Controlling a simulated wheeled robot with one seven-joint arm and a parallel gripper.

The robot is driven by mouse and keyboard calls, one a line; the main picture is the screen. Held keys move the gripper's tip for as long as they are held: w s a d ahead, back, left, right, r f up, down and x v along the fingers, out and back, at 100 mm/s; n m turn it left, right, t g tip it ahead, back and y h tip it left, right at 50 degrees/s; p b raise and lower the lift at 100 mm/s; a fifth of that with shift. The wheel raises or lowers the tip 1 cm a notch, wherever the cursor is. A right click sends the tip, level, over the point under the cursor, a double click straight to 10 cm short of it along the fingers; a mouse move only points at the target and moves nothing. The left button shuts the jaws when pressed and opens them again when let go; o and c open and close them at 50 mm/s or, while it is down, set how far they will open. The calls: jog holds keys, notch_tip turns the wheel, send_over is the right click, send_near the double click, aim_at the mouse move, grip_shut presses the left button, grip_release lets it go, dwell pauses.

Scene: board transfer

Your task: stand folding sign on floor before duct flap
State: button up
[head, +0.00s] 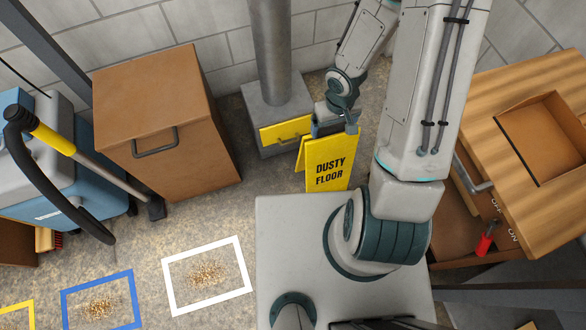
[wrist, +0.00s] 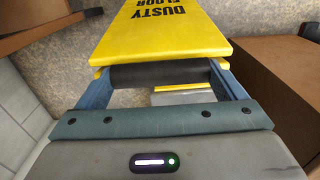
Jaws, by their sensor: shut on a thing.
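The yellow folding sign (head: 329,162), marked "DUSTY FLOOR", is upright just in front of the duct's yellow flap (head: 285,131). My gripper (head: 338,120) is shut on the sign's top edge. In the wrist view my gripper's fingers (wrist: 160,80) hold a dark bar at the top of the sign (wrist: 165,35). The two panels look slightly spread at the left in the head view. The flap is on the grey base box of the metal duct (head: 271,45). I cannot tell whether the sign's feet touch the floor.
A brown cabinet (head: 160,110) stands left of the duct. A blue vacuum machine (head: 70,170) with a hose is at far left. White (head: 208,275) and blue (head: 101,300) floor frames hold debris. A wooden bench (head: 520,110) with a switch stands at right.

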jog(key=shift+s+a+f, duration=0.15)
jog(key=shift+s, duration=0.15)
jog(key=shift+w+a+f, duration=0.15)
jog(key=shift+a+f, duration=0.05)
jog(key=shift+a, duration=0.05)
jog(key=w+a+f+b, duration=0.4)
jog(key=w+a+f, duration=0.1)
jog(key=a+f, duration=0.4)
jog(key=shift+a+f, duration=0.35)
jog(key=shift+f, duration=0.4)
jog(key=shift+w+f, duration=0.1)
